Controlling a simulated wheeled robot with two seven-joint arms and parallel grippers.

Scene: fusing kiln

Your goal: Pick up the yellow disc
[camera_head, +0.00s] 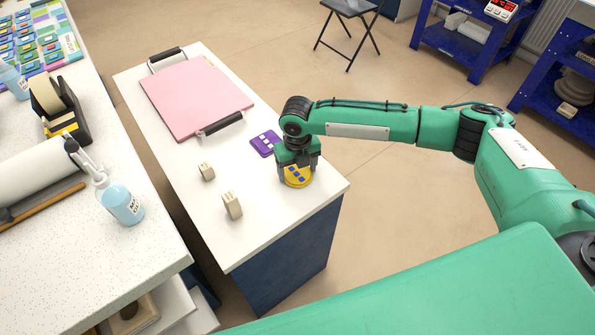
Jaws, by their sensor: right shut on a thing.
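I cannot tell whether the disc touches the table top. My left gripper is out of view.
A purple square tile (265,144) lies just behind my right gripper. Two small beige blocks (207,171) (232,206) stand to its left. A pink board (195,97) in a tray with black handles lies farther back. A speckled counter (140,260) with bottles is at left.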

